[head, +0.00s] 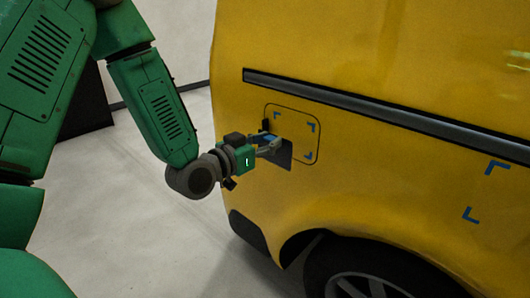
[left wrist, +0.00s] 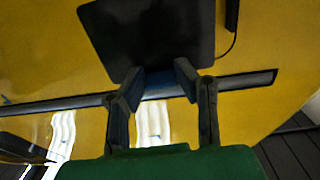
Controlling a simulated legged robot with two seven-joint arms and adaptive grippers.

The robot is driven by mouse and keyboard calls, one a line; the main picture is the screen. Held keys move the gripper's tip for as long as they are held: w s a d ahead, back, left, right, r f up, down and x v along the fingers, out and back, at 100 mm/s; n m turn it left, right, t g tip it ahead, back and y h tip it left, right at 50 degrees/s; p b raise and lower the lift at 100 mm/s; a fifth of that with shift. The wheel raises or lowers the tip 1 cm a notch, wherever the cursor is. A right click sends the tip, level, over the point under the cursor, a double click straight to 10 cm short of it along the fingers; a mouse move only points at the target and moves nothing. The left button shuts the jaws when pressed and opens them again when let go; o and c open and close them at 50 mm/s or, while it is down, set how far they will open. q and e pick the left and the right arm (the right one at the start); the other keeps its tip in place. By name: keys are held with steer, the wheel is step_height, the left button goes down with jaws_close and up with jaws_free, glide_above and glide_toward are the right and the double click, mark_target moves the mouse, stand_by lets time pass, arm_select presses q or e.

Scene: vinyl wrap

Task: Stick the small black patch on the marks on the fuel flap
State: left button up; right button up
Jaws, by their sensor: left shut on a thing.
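The fuel flap (head: 301,137) is a rounded outline on the side of the yellow van. The small black patch (head: 281,156) is in front of the flap's lower left part. My left gripper (head: 270,144) is shut on the patch's edge. In the left wrist view the patch (left wrist: 150,35) is a dark rounded panel beyond the fingertips (left wrist: 157,80), with a blue piece between the fingers. I cannot tell whether the patch touches the van. My right gripper is not in view.
A dark trim strip (head: 350,102) runs along the van above the flap. A small black part (head: 265,125) sits at the flap's left edge. Other blue marks (head: 497,167) are farther right. The wheel (head: 365,280) is below. The pale floor at left is clear.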

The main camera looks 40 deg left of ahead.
mark_target(293, 124)
arm_select(q)
steer(key=shift+a+r, duration=0.1)
steer(key=shift+a, duration=0.3)
steer(key=shift+w+r, duration=0.1)
steer(key=shift+w, duration=0.05)
steer(key=shift+w+d+b, duration=0.2)
steer(key=shift+w+b, duration=0.3)
steer(key=shift+w, duration=3.15)
steer(key=shift+w, duration=0.5)
steer(key=o, duration=0.8)
steer(key=shift+w, duration=0.1)
steer(key=shift+o, duration=0.2)
